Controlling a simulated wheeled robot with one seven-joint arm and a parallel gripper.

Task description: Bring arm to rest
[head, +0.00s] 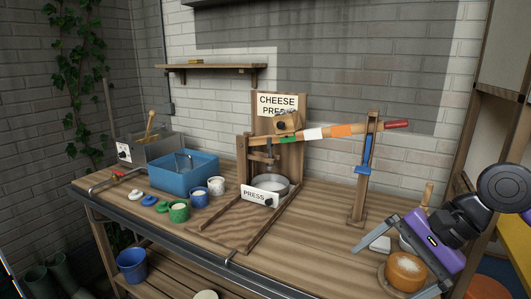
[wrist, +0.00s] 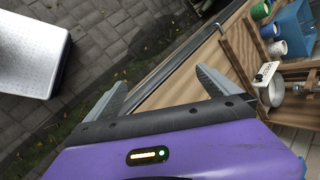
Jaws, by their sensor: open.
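My gripper (head: 388,272) is at the right of the head view, its purple body tilted and its two grey fingers spread apart. It is open, with nothing between the fingers in the wrist view (wrist: 162,82). In the head view it overlaps the bench's right end, next to a round orange-brown cheese (head: 405,268). I cannot tell how high it is above the bench. The wrist view shows the bench's front edge and paving beyond the fingers. My arm's dark wrist links rise to the right.
The wooden bench (head: 320,235) bears a cheese press (head: 278,150) with a long striped lever (head: 340,131), an upright post (head: 358,190), a blue tub (head: 183,172) and several small pots. A white block (head: 380,244) lies near my gripper. A pale box (wrist: 28,45) stands off the bench.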

